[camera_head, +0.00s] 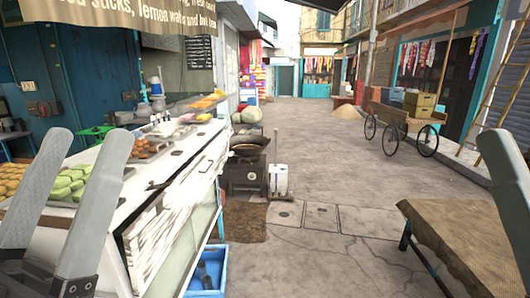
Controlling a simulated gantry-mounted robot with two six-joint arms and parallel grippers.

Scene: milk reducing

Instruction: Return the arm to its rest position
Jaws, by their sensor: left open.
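My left gripper (88,138) is at the left of the head view, its two grey fingers pointing up and spread apart with nothing between them. It appears in front of the white food counter (190,190). Of my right gripper (505,175), only one grey finger shows at the right edge, above the wooden table (470,235); the rest is out of frame, so I cannot tell its opening. A dark wok (249,143) sits on a black stove (245,175) beyond the counter. A white container (279,180) with a thin upright rod stands beside the stove.
Trays of food, including green pieces (70,183), lie on the counter. A blue crate (208,275) is on the ground beside it. A wooden cart (405,122) stands farther back at right. The paved ground between counter and table is mostly clear.

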